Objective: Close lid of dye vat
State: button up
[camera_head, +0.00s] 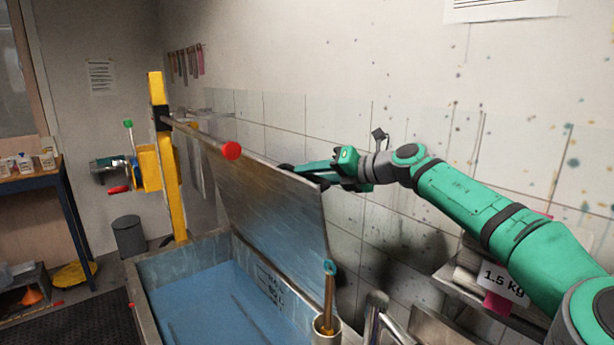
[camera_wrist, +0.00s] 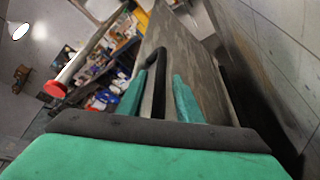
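The dye vat (camera_head: 141,290) is a grey-rimmed tub with blue liquid (camera_head: 205,305) inside. Its metal lid (camera_head: 275,215) stands raised and tilted steeply along the wall side, leaving the vat open. My gripper (camera_head: 300,169) is at the lid's upper edge. In the wrist view, my gripper's two green fingers (camera_wrist: 160,78) are apart, close to the lid (camera_wrist: 180,45). A dark handle (camera_wrist: 155,62) on the lid's edge shows near the fingertips, partly hidden by the left finger. I cannot tell whether the fingers touch it.
A holder with a stick (camera_head: 328,300) stands at the front rim. The tiled wall (camera_head: 345,125) is close behind the lid. A shelf with a 1.5 kg label (camera_head: 500,282) lies below my arm.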

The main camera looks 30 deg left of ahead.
jog(key=shift+x, duration=1.05)
grip_shut()
